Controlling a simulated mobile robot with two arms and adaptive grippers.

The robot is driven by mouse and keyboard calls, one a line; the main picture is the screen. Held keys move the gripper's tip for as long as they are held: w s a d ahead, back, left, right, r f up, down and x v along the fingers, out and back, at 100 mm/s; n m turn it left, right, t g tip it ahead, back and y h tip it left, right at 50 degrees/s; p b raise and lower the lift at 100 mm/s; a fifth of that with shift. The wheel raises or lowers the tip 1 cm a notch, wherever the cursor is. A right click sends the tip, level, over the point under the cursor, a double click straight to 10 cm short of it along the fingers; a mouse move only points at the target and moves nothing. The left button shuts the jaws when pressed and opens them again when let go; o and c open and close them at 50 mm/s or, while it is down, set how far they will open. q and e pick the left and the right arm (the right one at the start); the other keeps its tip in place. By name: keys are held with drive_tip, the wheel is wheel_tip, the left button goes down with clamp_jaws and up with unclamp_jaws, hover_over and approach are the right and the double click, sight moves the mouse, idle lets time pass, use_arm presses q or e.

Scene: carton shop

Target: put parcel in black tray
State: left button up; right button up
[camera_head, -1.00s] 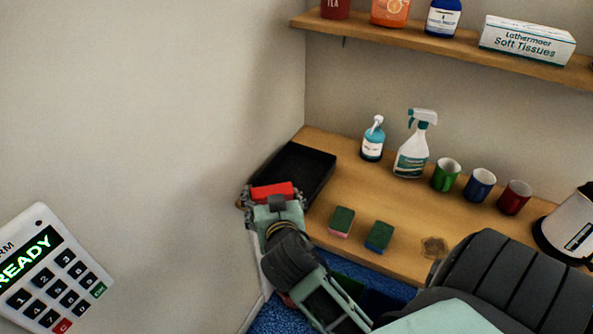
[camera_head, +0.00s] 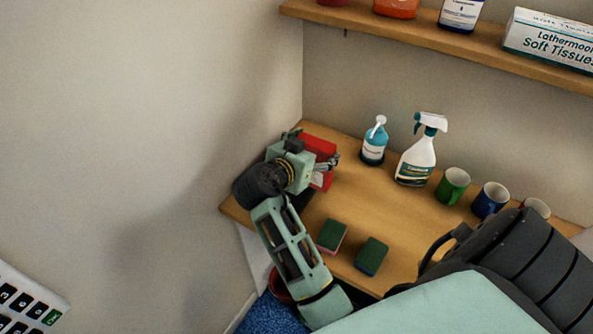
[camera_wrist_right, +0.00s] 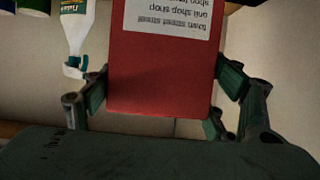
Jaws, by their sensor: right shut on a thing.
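The parcel is a red box (camera_head: 317,147) at the back left of the wooden counter, in the jaws of my right gripper (camera_head: 325,163). In the right wrist view, the red parcel (camera_wrist_right: 160,70) with its white printed label sits between the fingers of my right gripper (camera_wrist_right: 163,88). The black tray (camera_head: 301,198) lies at the counter's left end, mostly hidden behind my right arm and the parcel. I cannot tell whether the parcel touches the tray. My left gripper is not in view.
A blue pump bottle (camera_head: 374,145) and a white spray bottle (camera_head: 416,155) stand right of the parcel. A green mug (camera_head: 452,186) and a blue mug (camera_head: 489,200) stand further right. Two sponges, one (camera_head: 332,236) and another (camera_head: 371,256), lie in front. A shelf (camera_head: 430,38) runs above.

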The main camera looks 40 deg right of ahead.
drive_tip(key=shift+w+d+f+b, duration=0.2)
drive_tip(key=shift+w+f+b, duration=0.15)
drive_tip(key=shift+w+b, duration=0.1)
drive_tip(key=shift+w+d+f+b, duration=0.2)
drive_tip(key=shift+w+f+b, duration=0.15)
drive_tip(key=shift+w, duration=0.1)
drive_tip(key=w+a+f+b, duration=0.1)
drive_tip(key=w+f+b, duration=0.8)
drive_tip(key=w+b, duration=0.1)
drive_tip(key=shift+a+f, duration=0.35)
drive_tip(key=o, duration=1.3)
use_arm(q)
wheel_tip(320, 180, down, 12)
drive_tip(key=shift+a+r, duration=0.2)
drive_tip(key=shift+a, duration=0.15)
